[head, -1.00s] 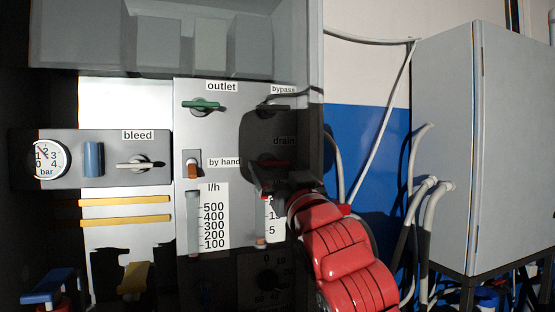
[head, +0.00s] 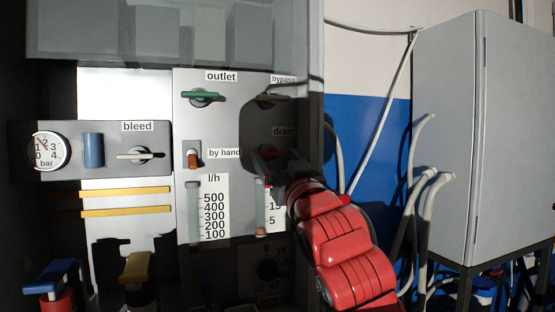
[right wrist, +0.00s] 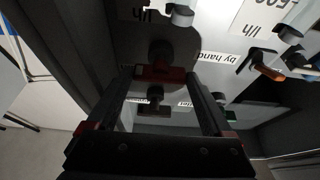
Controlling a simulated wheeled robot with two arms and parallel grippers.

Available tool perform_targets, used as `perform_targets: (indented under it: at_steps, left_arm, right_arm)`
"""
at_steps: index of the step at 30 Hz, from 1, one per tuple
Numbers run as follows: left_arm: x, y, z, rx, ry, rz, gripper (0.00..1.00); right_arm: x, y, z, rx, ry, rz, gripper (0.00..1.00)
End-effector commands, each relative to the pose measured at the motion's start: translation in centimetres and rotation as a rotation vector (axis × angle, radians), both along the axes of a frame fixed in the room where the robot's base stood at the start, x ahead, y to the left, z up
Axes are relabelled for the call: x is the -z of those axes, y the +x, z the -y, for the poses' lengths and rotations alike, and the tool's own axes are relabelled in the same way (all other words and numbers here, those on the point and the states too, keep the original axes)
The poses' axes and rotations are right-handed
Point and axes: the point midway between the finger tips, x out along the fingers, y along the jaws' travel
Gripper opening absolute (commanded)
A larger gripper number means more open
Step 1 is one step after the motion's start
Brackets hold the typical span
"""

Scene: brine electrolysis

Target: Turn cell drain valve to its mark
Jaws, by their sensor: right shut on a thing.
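The drain valve has a red handle (right wrist: 158,74) on a dark round knob, shown in the right wrist view. My right gripper (right wrist: 157,80) is shut on this handle, with one finger on each side. In the head view my right gripper (head: 268,165) is at the panel just below the "drain" label (head: 284,132) and hides most of the handle. The valve's mark cannot be made out. My left gripper is not in view.
The bypass valve (head: 275,97) is just above the drain, and the green outlet handle (head: 203,96) is up to the left. The by-hand switch (head: 193,158) is left of my gripper. Flow scales sit below. A grey cabinet (head: 440,140) and pale pipes stand to the right.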

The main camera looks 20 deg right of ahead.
Motion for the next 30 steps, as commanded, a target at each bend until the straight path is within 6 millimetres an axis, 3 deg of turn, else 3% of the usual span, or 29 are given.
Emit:
perform_targets:
  at_steps: [11, 30]
  left_arm:
    - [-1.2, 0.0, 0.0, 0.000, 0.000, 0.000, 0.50]
    - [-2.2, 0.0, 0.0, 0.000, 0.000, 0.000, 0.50]
  right_arm:
    - [-0.1, 0.1, 0.4, 0.002, -0.213, 0.003, 0.29]
    - [-0.3, 0.0, 0.7, -0.002, -0.818, 0.027, 0.29]
